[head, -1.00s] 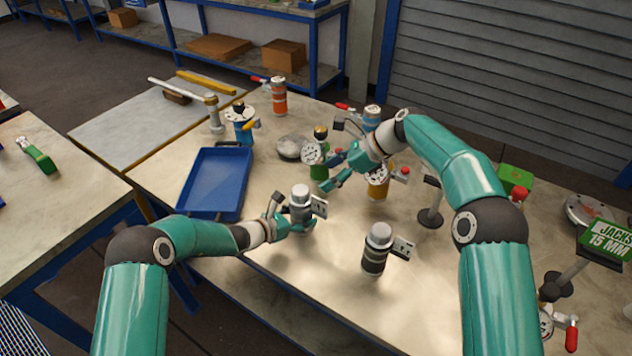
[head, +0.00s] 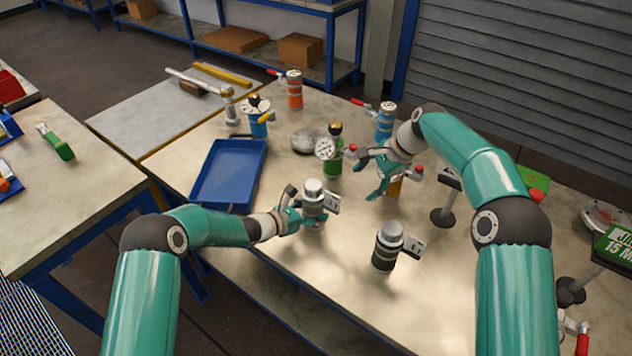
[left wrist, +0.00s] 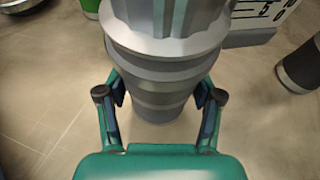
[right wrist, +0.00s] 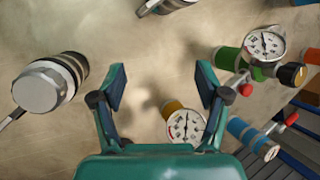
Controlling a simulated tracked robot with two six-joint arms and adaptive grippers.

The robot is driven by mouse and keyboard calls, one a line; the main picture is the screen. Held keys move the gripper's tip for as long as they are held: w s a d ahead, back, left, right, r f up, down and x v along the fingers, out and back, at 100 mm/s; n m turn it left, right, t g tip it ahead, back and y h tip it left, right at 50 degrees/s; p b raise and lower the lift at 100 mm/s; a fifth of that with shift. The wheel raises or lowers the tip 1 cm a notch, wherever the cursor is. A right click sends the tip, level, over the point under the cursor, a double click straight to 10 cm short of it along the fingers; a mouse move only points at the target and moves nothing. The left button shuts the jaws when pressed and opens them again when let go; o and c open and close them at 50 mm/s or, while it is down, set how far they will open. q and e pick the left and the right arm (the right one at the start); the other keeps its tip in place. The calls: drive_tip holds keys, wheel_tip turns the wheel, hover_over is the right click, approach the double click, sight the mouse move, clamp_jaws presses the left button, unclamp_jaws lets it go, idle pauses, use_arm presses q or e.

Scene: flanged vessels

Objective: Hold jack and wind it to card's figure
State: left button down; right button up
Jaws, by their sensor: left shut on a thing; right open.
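A grey jack (head: 313,208) with a ribbed light cap and a small scale plate (head: 332,203) stands upright on the bench. My left gripper (head: 292,219) is shut around its body; in the left wrist view both fingers press on the grey jack (left wrist: 160,95). A second, darker jack (head: 386,250) with a scale plate stands in front of it to the right; it also shows in the right wrist view (right wrist: 50,82). My right gripper (head: 372,175) is open and empty above the bench. The green card (head: 618,245) reads "15 MM", its upper line cut off at the right edge.
A blue tray (head: 228,172) lies left of the held jack. Green (head: 332,160), blue (head: 258,122) and orange (head: 294,92) vessels with gauges or red levers stand behind. A black-based stand (head: 442,216) is at right. Bare bench lies around the darker jack.

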drive_tip(key=n+h, duration=0.2)
drive_tip(key=n, duration=0.2)
drive_tip(key=n+t+h, duration=0.3)
drive_tip(key=n, duration=0.6)
approach(314, 185)
drive_tip(key=x, duration=0.9)
drive_tip(key=shift+w+a+f, duration=0.1)
drive_tip(key=shift+w+f, duration=0.05)
drive_tip(key=shift+w, duration=0.05)
drive_tip(key=c, duration=1.2)
drive_tip(key=shift+n, duration=0.4)
